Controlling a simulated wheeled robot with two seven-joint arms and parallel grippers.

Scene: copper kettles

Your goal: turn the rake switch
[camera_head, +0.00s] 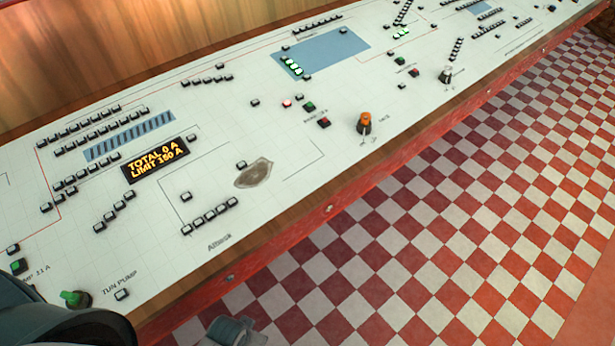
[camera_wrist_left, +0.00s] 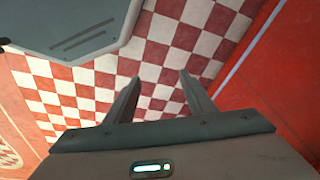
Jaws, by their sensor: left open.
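The orange-topped knob (camera_head: 365,121), which I take to be the rake switch, stands on the white control panel (camera_head: 330,150) near its front edge. Its label is too small to read surely. In the left wrist view my left gripper (camera_wrist_left: 160,77) has its two fingers apart with nothing between them, over the checkered floor. No switch shows in that view. In the head view, a dark part of my arm fills the bottom left corner, well away from the orange knob. My right gripper is not in view.
A green knob (camera_head: 74,298) by the "TUN PUMP" label is partly hidden near my arm. A pale knob (camera_head: 446,74) stands farther along. Small buttons and a lit display (camera_head: 155,158) cover the panel.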

